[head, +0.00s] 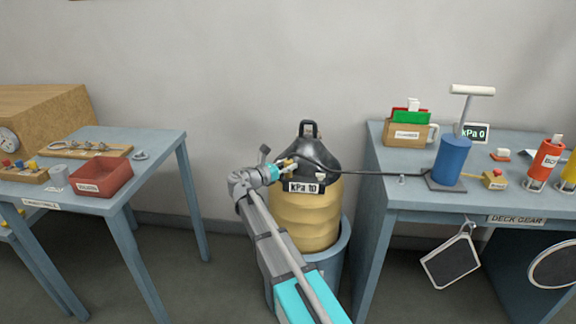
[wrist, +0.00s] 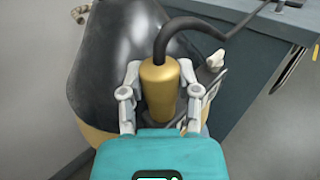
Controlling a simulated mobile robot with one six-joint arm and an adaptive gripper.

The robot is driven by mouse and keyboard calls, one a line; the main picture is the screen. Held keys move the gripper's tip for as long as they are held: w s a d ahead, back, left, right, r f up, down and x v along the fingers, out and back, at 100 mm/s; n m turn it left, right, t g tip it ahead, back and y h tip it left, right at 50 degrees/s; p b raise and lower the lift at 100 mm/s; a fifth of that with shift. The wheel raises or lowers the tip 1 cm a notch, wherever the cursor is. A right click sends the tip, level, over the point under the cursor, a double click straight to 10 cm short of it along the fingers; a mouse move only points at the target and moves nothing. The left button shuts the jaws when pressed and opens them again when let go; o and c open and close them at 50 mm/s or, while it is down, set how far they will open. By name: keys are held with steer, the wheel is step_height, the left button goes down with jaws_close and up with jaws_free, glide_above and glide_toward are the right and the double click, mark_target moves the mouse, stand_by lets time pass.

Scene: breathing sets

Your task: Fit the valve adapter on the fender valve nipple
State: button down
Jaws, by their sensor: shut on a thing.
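My gripper (head: 283,166) is at the upper left side of the fender (head: 306,215), a tan ribbed body with a black top. In the wrist view my gripper (wrist: 161,80) is shut on the brass valve adapter (wrist: 159,86), with one finger on each side. A black hose (wrist: 190,24) curves out of the adapter's top and off to the right. The adapter's lower end is hidden by my gripper, so I cannot tell whether it sits on a nipple. A small pale fitting (wrist: 212,62) shows just right of the fingers.
The fender stands in a blue tub (head: 345,250) and bears a "kPa 10" display (head: 304,187). The hose runs to a blue pump (head: 452,160) on the right table. The left table holds a red bin (head: 100,178). Floor between the left table and tub is clear.

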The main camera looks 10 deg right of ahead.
steer(key=shift+f, duration=0.25)
steer(key=shift+c, duration=1.3)
jaws_free()
steer(key=shift+a, duration=0.1)
steer(key=v, duration=1.2)
